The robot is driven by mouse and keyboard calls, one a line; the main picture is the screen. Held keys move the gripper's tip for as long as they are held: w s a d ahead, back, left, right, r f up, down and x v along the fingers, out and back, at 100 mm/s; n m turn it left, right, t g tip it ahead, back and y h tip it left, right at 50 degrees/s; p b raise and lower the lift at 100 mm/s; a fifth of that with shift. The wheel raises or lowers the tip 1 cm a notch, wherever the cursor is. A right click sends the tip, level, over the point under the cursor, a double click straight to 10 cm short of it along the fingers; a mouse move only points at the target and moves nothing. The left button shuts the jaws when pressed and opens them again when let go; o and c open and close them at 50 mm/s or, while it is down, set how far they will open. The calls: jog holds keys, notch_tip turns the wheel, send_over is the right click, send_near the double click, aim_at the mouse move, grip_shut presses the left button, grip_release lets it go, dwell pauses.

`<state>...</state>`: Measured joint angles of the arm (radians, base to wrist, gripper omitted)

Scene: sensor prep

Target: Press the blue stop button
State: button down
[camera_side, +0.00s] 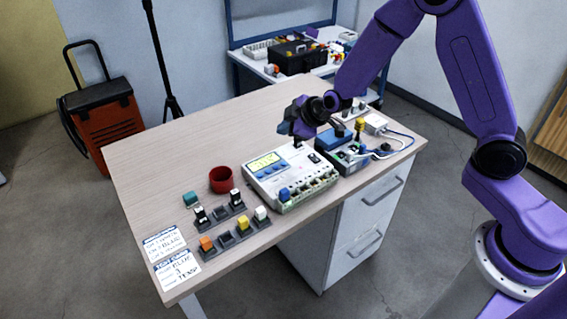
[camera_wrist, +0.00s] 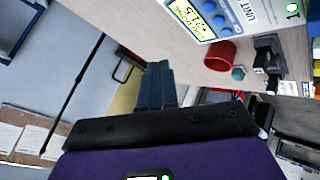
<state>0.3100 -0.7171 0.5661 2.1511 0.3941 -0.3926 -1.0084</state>
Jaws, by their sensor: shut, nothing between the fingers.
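A white tester unit (camera_side: 292,176) with a yellow-green display (camera_side: 265,162) stands near the table's front edge. Several small blue buttons (camera_side: 271,172) sit beside the display; the blue buttons (camera_wrist: 221,20) also show at the top of the wrist view. I cannot tell which blue part is the stop button. My gripper (camera_side: 297,133) is above and behind the unit, apart from the buttons. Its fingers (camera_wrist: 158,68) are shut and empty in the wrist view.
A red cup (camera_side: 222,180), a teal piece (camera_side: 190,199) and grey holders (camera_side: 236,240) with coloured blocks stand left of the unit. A blue-topped box (camera_side: 336,141) with wires stands on its right. The table's back left is clear.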

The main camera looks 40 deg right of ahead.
jog(key=shift+f, duration=4.3)
jog(key=shift+f, duration=0.1)
jog(key=shift+f, duration=0.35)
jog(key=shift+f, duration=0.35)
jog(key=shift+r, duration=0.8)
jog(key=shift+r, duration=0.1)
jog(key=shift+r, duration=2.4)
